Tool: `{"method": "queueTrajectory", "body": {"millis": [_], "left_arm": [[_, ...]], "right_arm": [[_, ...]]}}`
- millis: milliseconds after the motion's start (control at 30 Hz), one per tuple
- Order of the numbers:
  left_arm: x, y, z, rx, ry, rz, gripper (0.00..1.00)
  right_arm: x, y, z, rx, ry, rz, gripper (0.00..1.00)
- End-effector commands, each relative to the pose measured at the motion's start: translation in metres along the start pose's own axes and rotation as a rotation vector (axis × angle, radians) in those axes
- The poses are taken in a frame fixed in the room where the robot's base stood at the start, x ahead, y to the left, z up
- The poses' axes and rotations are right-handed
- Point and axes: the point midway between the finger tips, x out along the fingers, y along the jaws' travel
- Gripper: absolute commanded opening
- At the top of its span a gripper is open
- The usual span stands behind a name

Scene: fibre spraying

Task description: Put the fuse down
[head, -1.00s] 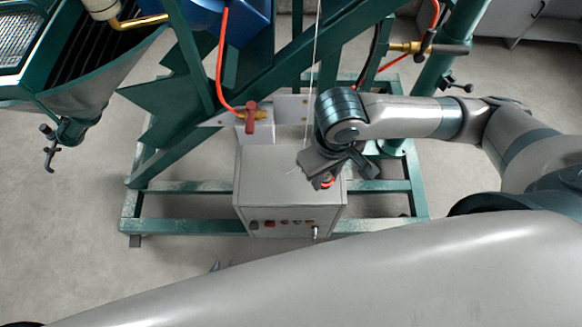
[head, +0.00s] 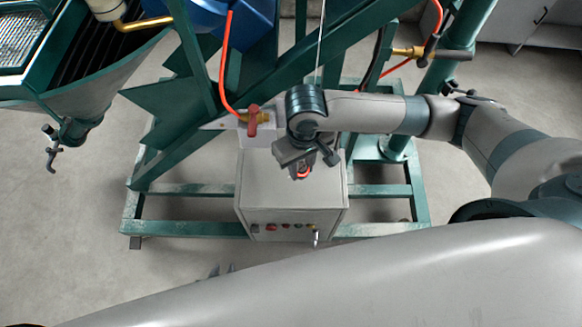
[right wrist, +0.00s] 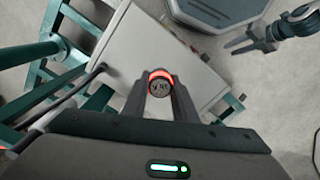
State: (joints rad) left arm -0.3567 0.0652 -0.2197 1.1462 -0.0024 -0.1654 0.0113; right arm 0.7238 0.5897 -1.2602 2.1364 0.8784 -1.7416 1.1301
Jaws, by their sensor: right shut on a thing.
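The fuse (right wrist: 160,88) shows in the right wrist view as a round dark-faced piece with a red-orange rim. My right gripper (head: 303,172) is shut on it, with a finger on each side. In the head view only a bit of red shows under the gripper, above the top of the grey control box (head: 262,185). I cannot tell how far above the box top the fuse is.
A green steel frame (head: 190,229) surrounds the box, with a slanted beam behind it. A red-handled valve (head: 252,121) with an orange hose sits by the box's back left. Buttons and a switch line the box front. A hopper (head: 100,85) hangs at the upper left.

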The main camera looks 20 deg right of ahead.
Motion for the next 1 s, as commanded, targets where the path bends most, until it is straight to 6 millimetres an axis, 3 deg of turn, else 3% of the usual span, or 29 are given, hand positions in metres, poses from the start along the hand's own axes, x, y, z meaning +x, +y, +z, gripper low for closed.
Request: {"method": "queueTrajectory", "body": {"millis": [100,300,700,1000], "left_arm": [[0.000,0.000,0.000,0.000,0.000,0.000,0.31],[0.000,0.000,-0.001,0.000,0.001,0.000,0.31],[0.000,0.000,-0.001,0.000,0.002,0.000,0.31],[-0.001,0.001,-0.002,0.000,0.009,0.002,0.31]], "right_arm": [[0.012,-0.005,-0.020,0.001,0.000,0.001,0.00],[0.022,-0.009,-0.036,0.000,0.000,0.000,0.00],[0.025,-0.009,-0.036,0.000,-0.001,0.001,0.00],[0.057,-0.009,-0.036,-0.002,-0.002,0.001,0.00]]}}
